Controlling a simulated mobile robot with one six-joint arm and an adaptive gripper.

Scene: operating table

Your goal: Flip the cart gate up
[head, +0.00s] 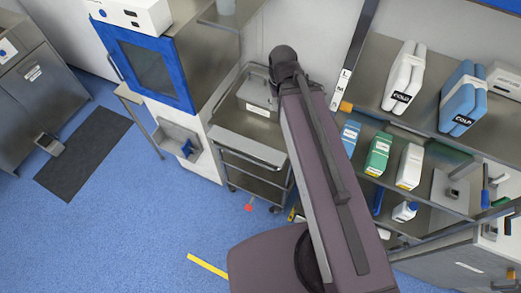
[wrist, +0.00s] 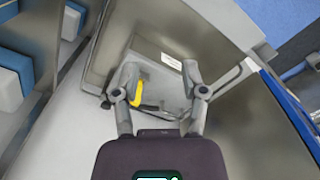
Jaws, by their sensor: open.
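The metal cart (head: 258,130) stands at the middle of the head view, between the blue-framed cabinet and the shelves. A grey labelled box or tray (head: 258,92) is on its top. A pale flat edge (head: 247,147) runs along the cart's front; I cannot tell for sure which part is the gate. In the wrist view, my gripper (wrist: 162,88) is open, its two fingers apart over a grey metal surface with a white label (wrist: 171,61). A yellow part (wrist: 137,92) shows beside the left finger. I cannot tell whether the fingers touch anything. In the head view my arm hides the gripper.
A blue-framed cabinet (head: 150,62) stands close to the cart's left. Shelves with several bottles and boxes (head: 378,154) stand to its right. A dark mat (head: 84,160) lies on the blue floor (head: 150,235). The floor in front of the cabinet is mostly clear.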

